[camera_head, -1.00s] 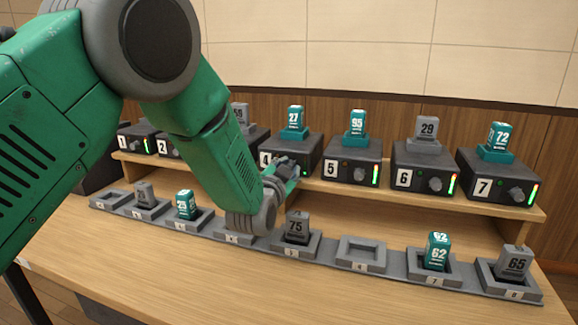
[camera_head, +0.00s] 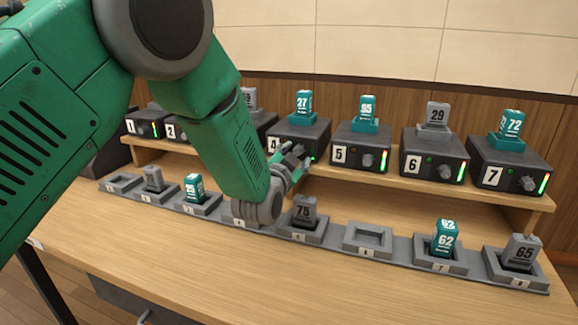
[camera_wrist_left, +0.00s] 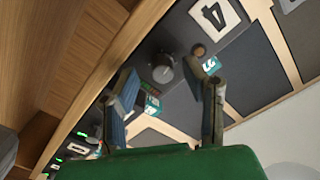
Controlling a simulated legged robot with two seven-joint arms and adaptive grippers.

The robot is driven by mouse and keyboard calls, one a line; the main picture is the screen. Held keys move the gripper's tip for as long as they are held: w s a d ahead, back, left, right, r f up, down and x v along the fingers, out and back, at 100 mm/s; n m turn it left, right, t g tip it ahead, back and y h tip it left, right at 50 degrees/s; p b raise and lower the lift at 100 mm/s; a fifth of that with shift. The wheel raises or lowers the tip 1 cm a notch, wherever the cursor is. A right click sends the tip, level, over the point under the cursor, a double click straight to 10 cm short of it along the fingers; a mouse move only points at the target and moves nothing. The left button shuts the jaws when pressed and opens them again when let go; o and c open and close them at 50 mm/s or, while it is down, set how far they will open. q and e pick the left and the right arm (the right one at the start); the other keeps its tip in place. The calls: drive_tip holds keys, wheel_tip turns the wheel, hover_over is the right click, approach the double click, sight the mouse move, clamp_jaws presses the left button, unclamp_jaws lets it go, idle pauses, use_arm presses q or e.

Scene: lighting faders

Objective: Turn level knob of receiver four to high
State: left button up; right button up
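Receiver four (camera_head: 310,133) is a dark box on the raised shelf, with a white "4" label and a teal unit marked 27 on top. In the left wrist view its label (camera_wrist_left: 215,14) is at the top and its dark round level knob (camera_wrist_left: 163,69) is near the middle. My left gripper (camera_head: 297,160) is in front of this receiver and hides the knob in the head view. In the left wrist view my left gripper (camera_wrist_left: 168,88) is open, its fingers apart with the knob between or just beyond the tips; contact cannot be told. My right gripper is not in view.
Receiver five (camera_head: 360,147), receiver six (camera_head: 433,155) and receiver seven (camera_head: 513,165) stand to the right on the shelf. A row of grey trays below holds several units, including one marked 75 (camera_head: 304,211) near my left wrist. The front tabletop (camera_head: 300,285) is clear.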

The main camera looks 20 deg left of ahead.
use_arm(q)
drive_tip(key=s, duration=1.1)
drive_tip(key=shift+a+f, duration=0.1)
